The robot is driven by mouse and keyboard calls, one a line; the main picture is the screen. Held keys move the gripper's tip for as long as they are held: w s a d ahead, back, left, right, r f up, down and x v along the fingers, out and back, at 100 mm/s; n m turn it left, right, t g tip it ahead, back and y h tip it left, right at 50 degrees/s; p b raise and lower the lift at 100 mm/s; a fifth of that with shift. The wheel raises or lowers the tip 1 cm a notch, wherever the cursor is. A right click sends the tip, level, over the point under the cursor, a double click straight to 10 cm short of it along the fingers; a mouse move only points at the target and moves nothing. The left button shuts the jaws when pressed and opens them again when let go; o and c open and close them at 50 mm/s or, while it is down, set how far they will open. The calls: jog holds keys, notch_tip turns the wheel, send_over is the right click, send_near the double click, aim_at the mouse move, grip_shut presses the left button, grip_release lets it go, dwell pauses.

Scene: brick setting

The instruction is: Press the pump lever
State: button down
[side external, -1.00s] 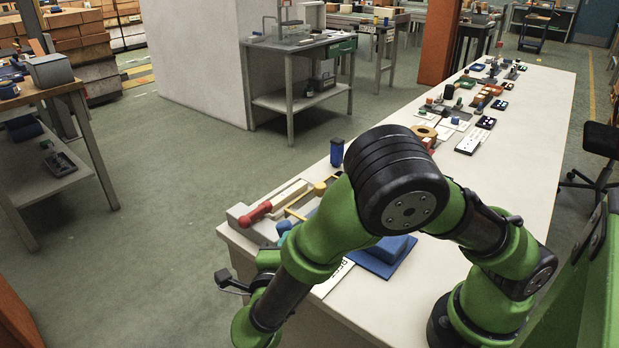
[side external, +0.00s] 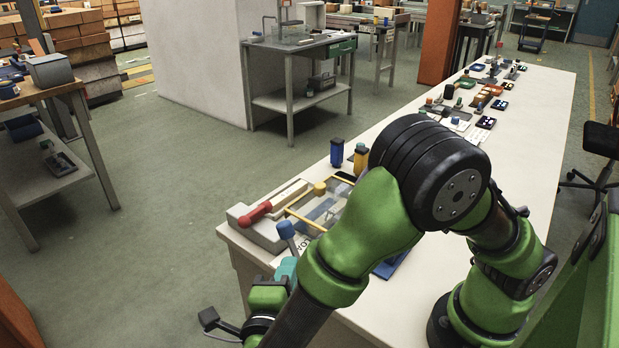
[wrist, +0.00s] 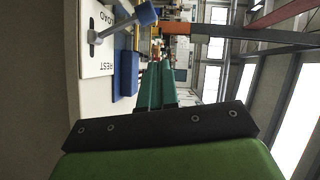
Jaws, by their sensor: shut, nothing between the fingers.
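A lever with a blue knob (side external: 284,229) and a grey rod stands at the near end of the bench; I take it for the pump lever. In the wrist view the knob (wrist: 146,14) shows at the top, its rod coming from a slot in a white plate (wrist: 95,60) lettered LOAD and REST. My gripper (wrist: 156,84) has teal fingers, shut and empty. In the wrist view the fingers are below and right of the knob, apart from it in the picture. In the side view a teal fingertip (side external: 286,268) shows just below the knob; whether it touches the lever is unclear.
A grey base with a red handle (side external: 256,213) and a yellow-framed tray (side external: 291,211) are close behind the lever. A blue block (wrist: 128,73) lies beside the plate. Blue (side external: 337,152) and yellow (side external: 360,158) bottles stand farther back. Floor left of the bench is open.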

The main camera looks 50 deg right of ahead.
jog(key=shift+v, duration=1.4)
jog(key=shift+r, duration=0.15)
